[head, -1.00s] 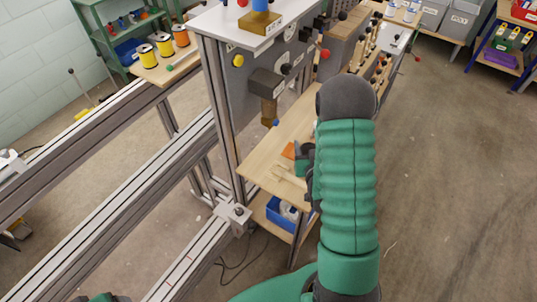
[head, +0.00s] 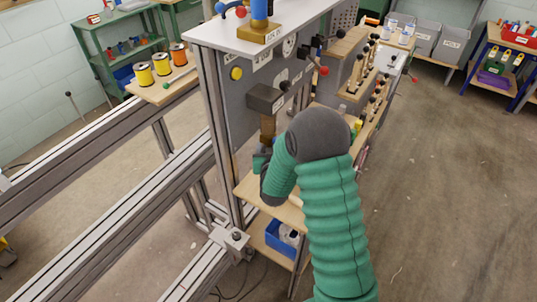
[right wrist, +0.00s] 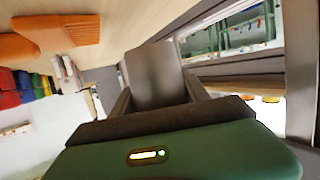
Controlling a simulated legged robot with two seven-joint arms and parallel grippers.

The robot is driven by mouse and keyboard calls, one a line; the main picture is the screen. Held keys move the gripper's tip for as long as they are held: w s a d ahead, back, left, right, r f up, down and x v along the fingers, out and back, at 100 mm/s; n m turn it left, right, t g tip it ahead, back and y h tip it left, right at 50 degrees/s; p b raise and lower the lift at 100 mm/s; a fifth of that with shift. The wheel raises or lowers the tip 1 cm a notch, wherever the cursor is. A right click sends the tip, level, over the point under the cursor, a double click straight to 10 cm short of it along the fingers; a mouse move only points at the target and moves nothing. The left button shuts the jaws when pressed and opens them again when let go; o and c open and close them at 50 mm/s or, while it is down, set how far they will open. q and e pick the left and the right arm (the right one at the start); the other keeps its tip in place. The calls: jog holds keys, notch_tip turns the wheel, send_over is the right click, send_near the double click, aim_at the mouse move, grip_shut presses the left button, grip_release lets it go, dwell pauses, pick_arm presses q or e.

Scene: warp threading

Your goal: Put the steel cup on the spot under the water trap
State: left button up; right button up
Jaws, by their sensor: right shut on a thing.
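The water trap (head: 267,130), an amber bowl under a dark block, hangs on the front of the grey panel in the head view. My right gripper (right wrist: 158,92) is shut on the steel cup (right wrist: 152,70), a plain grey cylinder between the two dark fingers in the right wrist view. In the head view the right hand is just below the trap, over the wooden shelf (head: 246,188), partly behind my forearm. The cup cannot be made out there. The spot under the trap is hidden, and whether the cup touches the shelf cannot be told. My left gripper is out of view.
Metal rails (head: 110,185) run along the left and a frame post (head: 222,135) stands beside the hand. A blue bin (head: 283,238) sits below the shelf. Orange pieces (right wrist: 70,30) lie on the wood in the right wrist view. Floor at right is clear.

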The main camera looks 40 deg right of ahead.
jog(key=f, duration=0.2)
jog(key=a+f+b, duration=0.1)
jog(key=shift+w+f, duration=0.2)
jog(key=shift+w, duration=0.15)
jog(key=shift+d+f, duration=0.1)
jog(key=shift+d, duration=0.3)
jog(key=o, duration=1.4)
jog(key=shift+d, duration=0.15)
jog(key=shift+o, duration=0.6)
jog(key=shift+a, duration=0.35)
